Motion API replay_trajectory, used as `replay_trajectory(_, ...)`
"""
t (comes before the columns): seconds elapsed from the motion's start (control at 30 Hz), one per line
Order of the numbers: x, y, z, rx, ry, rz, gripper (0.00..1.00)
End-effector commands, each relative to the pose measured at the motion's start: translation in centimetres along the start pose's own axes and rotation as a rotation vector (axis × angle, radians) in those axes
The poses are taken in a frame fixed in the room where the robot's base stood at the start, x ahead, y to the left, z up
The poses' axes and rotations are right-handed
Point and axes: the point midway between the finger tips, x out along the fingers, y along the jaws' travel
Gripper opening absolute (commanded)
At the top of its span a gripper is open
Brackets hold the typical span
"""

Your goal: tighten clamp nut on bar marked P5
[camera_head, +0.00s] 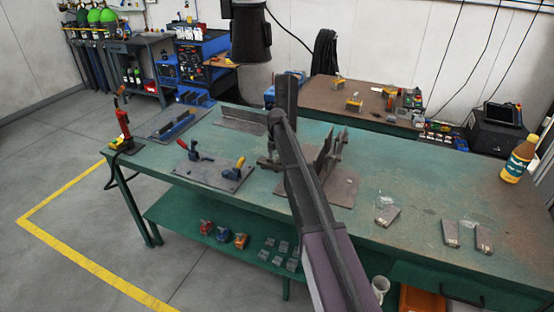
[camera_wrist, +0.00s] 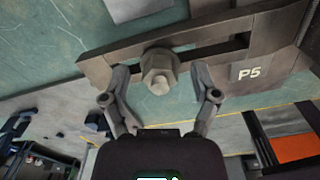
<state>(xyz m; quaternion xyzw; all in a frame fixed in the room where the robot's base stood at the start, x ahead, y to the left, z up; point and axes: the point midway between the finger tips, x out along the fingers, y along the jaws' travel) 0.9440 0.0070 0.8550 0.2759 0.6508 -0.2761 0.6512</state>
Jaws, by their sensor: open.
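In the wrist view a grey slotted steel bar (camera_wrist: 104,68) crosses the upper part, with a white label P5 (camera_wrist: 249,74) at its right. A hex clamp nut (camera_wrist: 158,68) on a stud sits at the bar's slot, left of the label. My gripper (camera_wrist: 160,86) is open, with one finger at each side of the nut and a gap visible between each finger and the nut. Whether the fingertips reach nut depth I cannot tell. In the head view my arm covers most of the work spot, beside a plate with upright steel pieces (camera_head: 331,150).
Bare bench top lies right of the upright pieces.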

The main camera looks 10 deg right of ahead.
Motion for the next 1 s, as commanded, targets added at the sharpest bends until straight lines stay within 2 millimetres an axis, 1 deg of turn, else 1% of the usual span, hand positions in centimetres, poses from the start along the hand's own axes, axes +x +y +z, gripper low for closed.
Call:
replay_trajectory(0.07, -0.01, 0.00, 0.00, 0.000, 0.000, 0.000, 0.78)
replay_trajectory(0.17, -0.01, 0.00, 0.00, 0.000, 0.000, 0.000, 0.51)
replay_trajectory(0.2, -0.01, 0.00, 0.00, 0.000, 0.000, 0.000, 0.39)
replay_trajectory(0.27, -0.01, -0.01, 0.00, 0.000, 0.000, 0.000, 0.22)
replay_trajectory(0.3, -0.01, 0.00, -0.01, 0.000, 0.000, 0.000, 0.10)
replay_trajectory(0.33, -0.01, 0.00, -0.01, 0.000, 0.000, 0.000, 0.01)
replay_trajectory(0.73, 0.01, -0.01, -0.02, 0.026, 0.001, -0.001, 0.00)
replay_trajectory(1.0, 0.02, -0.03, -0.04, 0.142, 0.002, -0.001, 0.00)
